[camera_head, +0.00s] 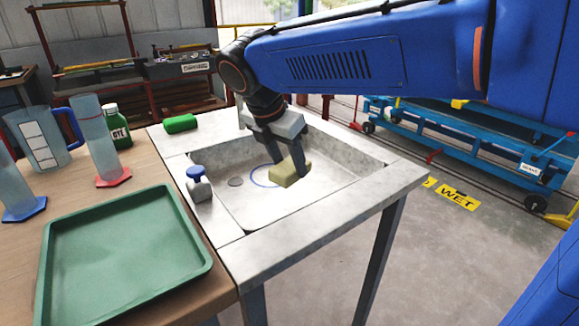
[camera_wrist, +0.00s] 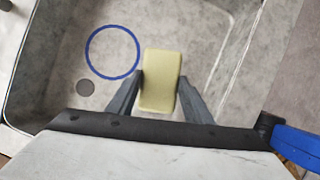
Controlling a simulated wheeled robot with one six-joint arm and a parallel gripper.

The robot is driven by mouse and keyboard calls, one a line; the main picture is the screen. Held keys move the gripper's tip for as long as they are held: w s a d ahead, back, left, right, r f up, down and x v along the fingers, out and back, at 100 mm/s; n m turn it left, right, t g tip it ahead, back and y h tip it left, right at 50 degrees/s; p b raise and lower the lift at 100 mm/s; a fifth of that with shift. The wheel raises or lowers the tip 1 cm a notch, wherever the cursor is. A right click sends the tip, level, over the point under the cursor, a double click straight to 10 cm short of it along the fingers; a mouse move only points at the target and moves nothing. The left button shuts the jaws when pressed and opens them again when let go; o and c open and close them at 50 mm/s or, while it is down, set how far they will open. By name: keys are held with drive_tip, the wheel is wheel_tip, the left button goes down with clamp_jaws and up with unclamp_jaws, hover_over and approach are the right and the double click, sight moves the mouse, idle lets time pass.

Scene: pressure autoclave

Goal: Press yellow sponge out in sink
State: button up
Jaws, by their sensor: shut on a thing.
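The yellow sponge (camera_head: 283,176) is a pale yellow block held over the grey sink basin (camera_head: 325,152). My gripper (camera_head: 288,163) is shut on it, with one finger on each side. In the wrist view the sponge (camera_wrist: 160,80) sits between the two finger tips of my gripper (camera_wrist: 160,92). The sponge appears to be above the basin floor, but I cannot tell by how much. A blue ring (camera_wrist: 112,52) is marked on the basin floor, just left of the sponge in the wrist view. The round drain (camera_wrist: 85,88) lies below that ring.
A soap bottle (camera_head: 199,186) with a blue top stands on the left sink rim. The green tray (camera_head: 60,270), a jug (camera_head: 38,140), cylinders (camera_head: 100,145) and a dye bottle (camera_head: 117,127) are on the wooden table.

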drive_tip(key=shift+f, duration=0.15)
drive_tip(key=shift+f, duration=2.85)
drive_tip(key=shift+f, duration=0.55)
drive_tip(key=shift+r, duration=0.15)
drive_tip(key=shift+r, duration=3.4)
